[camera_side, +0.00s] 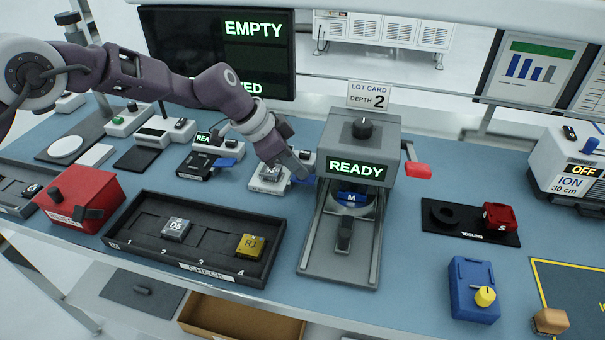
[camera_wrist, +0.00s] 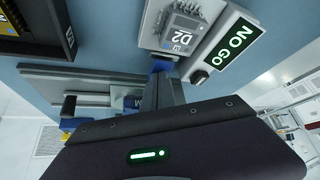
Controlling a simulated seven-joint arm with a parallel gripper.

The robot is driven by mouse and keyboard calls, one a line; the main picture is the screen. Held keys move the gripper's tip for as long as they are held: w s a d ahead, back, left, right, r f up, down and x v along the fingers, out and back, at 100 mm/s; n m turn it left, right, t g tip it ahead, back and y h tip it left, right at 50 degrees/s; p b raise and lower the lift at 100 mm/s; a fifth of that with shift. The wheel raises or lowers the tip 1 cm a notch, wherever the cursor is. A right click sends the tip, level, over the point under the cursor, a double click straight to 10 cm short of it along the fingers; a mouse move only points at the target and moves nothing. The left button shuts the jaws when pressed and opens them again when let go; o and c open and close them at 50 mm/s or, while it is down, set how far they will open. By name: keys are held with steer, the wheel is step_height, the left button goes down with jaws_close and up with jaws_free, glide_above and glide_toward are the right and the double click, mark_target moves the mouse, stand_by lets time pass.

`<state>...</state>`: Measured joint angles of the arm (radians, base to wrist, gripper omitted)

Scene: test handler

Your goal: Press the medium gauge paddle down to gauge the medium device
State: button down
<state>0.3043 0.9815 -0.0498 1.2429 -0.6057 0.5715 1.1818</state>
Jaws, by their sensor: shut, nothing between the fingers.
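The medium gauge (camera_side: 258,184) stands at the back of the bench, left of the READY handler. A grey device marked D2 (camera_wrist: 185,20) sits in it, and its display (camera_wrist: 228,45) reads NO GO. The device also shows in the side view (camera_side: 269,174). The blue paddle (camera_wrist: 160,65) is at the gauge's edge, and a bit of blue shows in the side view (camera_side: 303,181). My gripper (camera_side: 300,174) is shut and empty, with its fingertips (camera_wrist: 160,78) at the paddle. I cannot tell whether they touch or how far down the paddle is.
The READY handler (camera_side: 388,130) stands close to the right of my gripper. Another gauge (camera_side: 200,166) with a blue paddle is to the left. In front is a dark tray (camera_side: 207,214) with a D5 device and a yellow R1 block. A red box (camera_side: 85,195) stands left.

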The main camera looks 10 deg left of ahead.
mark_target(297, 179)
steer(key=shift+s+a+f, duration=0.1)
steer(key=shift+f, duration=0.15)
steer(key=shift+r, duration=3.65)
steer(key=s+a+r+n+t+y, duration=0.15)
steer(key=s+a+r+n, duration=0.35)
steer(key=s+a+r, duration=1.05)
steer(key=s+a+f+n+y, duration=0.2)
steer(key=s+a, duration=0.3)
steer(key=s, duration=0.7)
steer(key=s+a+f+n+y, duration=0.2)
steer(key=s+a+n, duration=0.3)
steer(key=s, duration=0.7)
steer(key=shift+a+f+t, duration=0.2)
steer(key=shift+a+t, duration=0.2)
steer(key=shift+t, duration=0.05)
